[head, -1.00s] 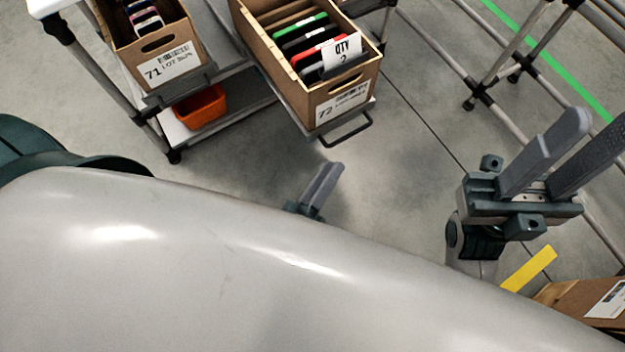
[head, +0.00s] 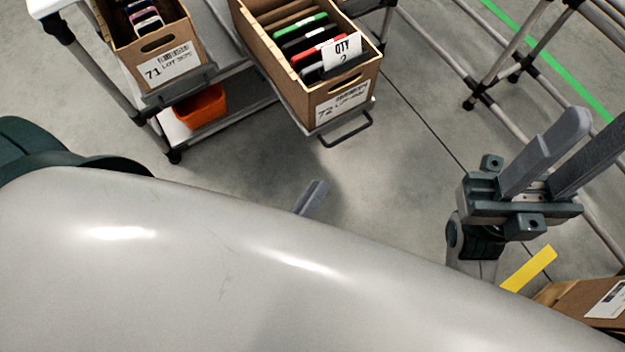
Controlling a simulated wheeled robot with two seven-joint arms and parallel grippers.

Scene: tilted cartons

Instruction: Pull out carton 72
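Carton 72 (head: 312,75) is an open brown box at the top centre, tilted toward me, with a label reading 72 and a hand hole in its front. It holds green, black, red and grey flat items and a white QTY 2 card. It sits on a grey tray with a dark handle (head: 347,137) in front.
Carton 71 (head: 160,62) stands tilted on the rack at the upper left, with an orange bin (head: 201,107) on the lower shelf. Pipe frames stand at the upper right. Another brown carton (head: 585,305) and a yellow strip (head: 528,268) are at the lower right. Open floor lies below carton 72.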

